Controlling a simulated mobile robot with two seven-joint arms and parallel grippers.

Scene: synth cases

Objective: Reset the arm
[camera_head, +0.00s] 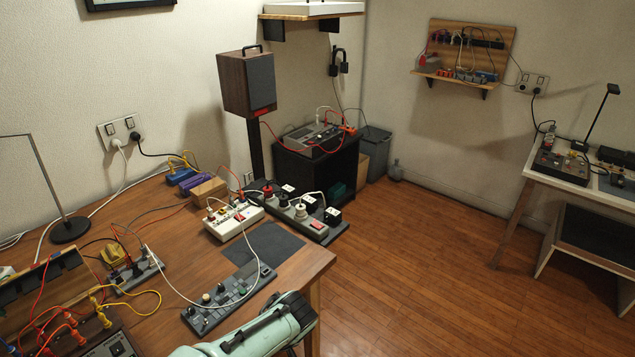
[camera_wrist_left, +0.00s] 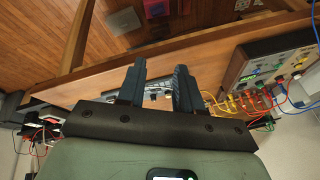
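My left gripper (camera_wrist_left: 159,72) shows in the left wrist view. Its two dark fingers stand apart with a clear gap, and I see nothing held between them. Past the fingers are a wooden edge and a grey device with light knobs. A mint-green link of my arm (camera_head: 252,328) enters the head view at the bottom, at the near edge of the wooden table (camera_head: 285,265). My right gripper is in neither view.
The table holds a grey control panel (camera_head: 229,296), a white power strip (camera_head: 233,222), a black socket strip (camera_head: 300,211), a lamp stand (camera_head: 69,230) and several loose cables. A speaker (camera_head: 247,83) stands behind. The wooden floor (camera_head: 430,270) at right is clear.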

